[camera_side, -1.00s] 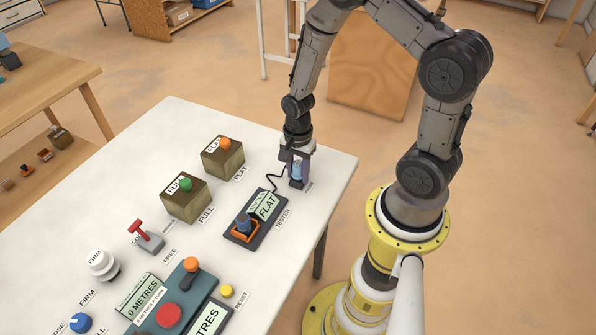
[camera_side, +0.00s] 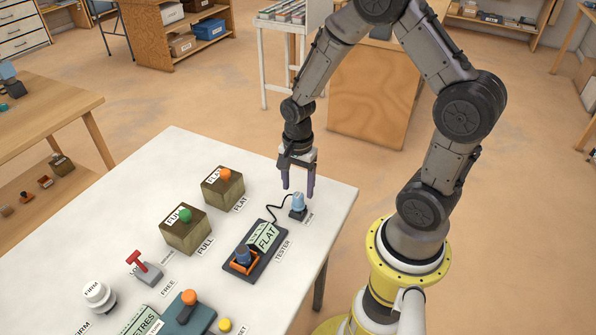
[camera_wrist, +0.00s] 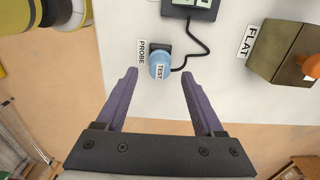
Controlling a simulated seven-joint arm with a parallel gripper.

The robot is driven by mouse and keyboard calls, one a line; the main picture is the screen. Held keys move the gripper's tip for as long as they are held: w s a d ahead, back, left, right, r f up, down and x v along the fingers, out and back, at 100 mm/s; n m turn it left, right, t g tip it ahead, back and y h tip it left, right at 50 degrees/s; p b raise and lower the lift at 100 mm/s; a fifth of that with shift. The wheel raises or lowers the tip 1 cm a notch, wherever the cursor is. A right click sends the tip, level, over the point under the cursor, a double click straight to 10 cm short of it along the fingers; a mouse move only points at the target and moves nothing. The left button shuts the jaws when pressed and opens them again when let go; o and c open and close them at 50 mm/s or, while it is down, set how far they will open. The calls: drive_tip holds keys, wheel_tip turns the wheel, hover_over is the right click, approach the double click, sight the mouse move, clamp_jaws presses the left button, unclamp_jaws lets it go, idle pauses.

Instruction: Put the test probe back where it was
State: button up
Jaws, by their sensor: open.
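The test probe (camera_side: 298,203) has a light blue cap and stands upright in a small dark base at the table's right side. Its cap, marked TEST, also shows in the wrist view (camera_wrist: 159,66), beside a PROBE label. A black cord runs from it to the tester (camera_side: 265,238), a dark unit whose display reads FLAT. My gripper (camera_side: 298,191) is open and empty just above the probe. In the wrist view its fingertips (camera_wrist: 159,74) are apart, one on each side of the cap, with gaps between.
Two brownish blocks, labelled FLAT (camera_side: 223,188) and FULL (camera_side: 186,230), stand left of the tester. A red lever (camera_side: 143,265), a white knob (camera_side: 98,296) and an orange-topped control (camera_side: 189,298) are toward the front. The table's right edge is close to the probe.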

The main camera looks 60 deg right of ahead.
sight(298, 195)
wheel_tip(298, 195, up, 5)
drive_tip(key=shift+f, duration=0.1)
drive_tip(key=shift+r, duration=0.4)
drive_tip(key=s+a+r+n+t, duration=0.2)
drive_tip(key=s+r+n, duration=0.4)
drive_tip(key=r+n, duration=0.3)
drive_tip(key=s+a+r+n+t, duration=0.3)
drive_tip(key=s+a+r+n, duration=0.2)
drive_tip(key=r+n, duration=0.4)
drive_tip(key=shift+s+a+t, duration=0.2)
drive_tip(key=shift+s+t, duration=0.1)
drive_tip(key=shift+s, duration=0.5)
